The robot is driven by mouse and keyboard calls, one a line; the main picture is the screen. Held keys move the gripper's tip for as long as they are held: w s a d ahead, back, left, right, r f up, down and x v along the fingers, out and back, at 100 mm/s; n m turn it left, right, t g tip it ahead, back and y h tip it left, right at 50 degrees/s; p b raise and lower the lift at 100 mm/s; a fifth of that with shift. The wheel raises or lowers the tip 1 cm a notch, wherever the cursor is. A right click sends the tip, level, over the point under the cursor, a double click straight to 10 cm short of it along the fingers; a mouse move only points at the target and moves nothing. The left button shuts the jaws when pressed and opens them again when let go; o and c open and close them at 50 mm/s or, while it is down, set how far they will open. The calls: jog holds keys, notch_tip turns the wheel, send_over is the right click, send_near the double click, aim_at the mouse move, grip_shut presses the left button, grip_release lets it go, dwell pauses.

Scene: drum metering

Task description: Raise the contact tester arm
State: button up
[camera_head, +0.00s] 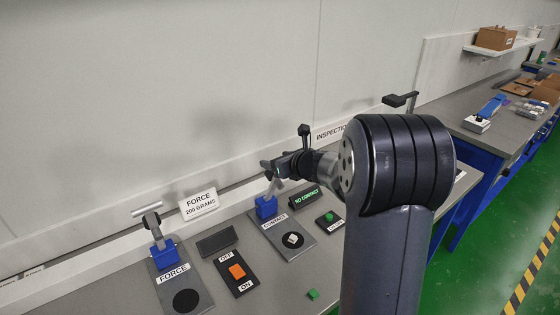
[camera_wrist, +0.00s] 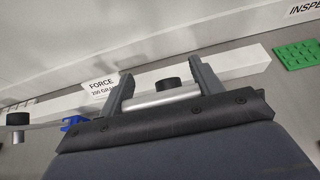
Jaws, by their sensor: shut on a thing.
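The contact tester (camera_head: 297,240) is a dark plate labelled CONTACT, with a blue hinge block (camera_head: 266,206) at its back and a small whitish piece on a black disc at its front. Its silver arm (camera_head: 272,187) rises from the block to my gripper (camera_head: 275,168), clear of the plate. In the wrist view a silver bar (camera_wrist: 160,101) lies between the two fingers of my gripper (camera_wrist: 165,83), which is shut on it. The tester's small display (camera_head: 306,197) reads NO CONTACT in green. My wrist partly hides the grip in the head view.
The force tester (camera_head: 183,280), with a raised silver handle, stands at left. Beside it are an orange OFF/ON switch (camera_head: 237,271) and a FORCE 200 GRAMS sign (camera_head: 199,204). A green button (camera_head: 328,216) and a small green piece (camera_head: 313,294) are on the bench. The wall rises close behind.

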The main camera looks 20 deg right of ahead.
jog(key=shift+f, duration=0.3)
jog(key=o, duration=1)
jog(key=shift+a, duration=0.1)
jog(key=shift+o, duration=0.9)
jog(key=shift+w, duration=0.2)
jog(key=shift+o, duration=1)
jog(key=shift+s+r, duration=0.1)
jog(key=v, duration=1)
jog(key=shift+s+b, duration=0.3)
jog(key=shift+b, duration=0.15)
jog(key=shift+r, duration=0.15)
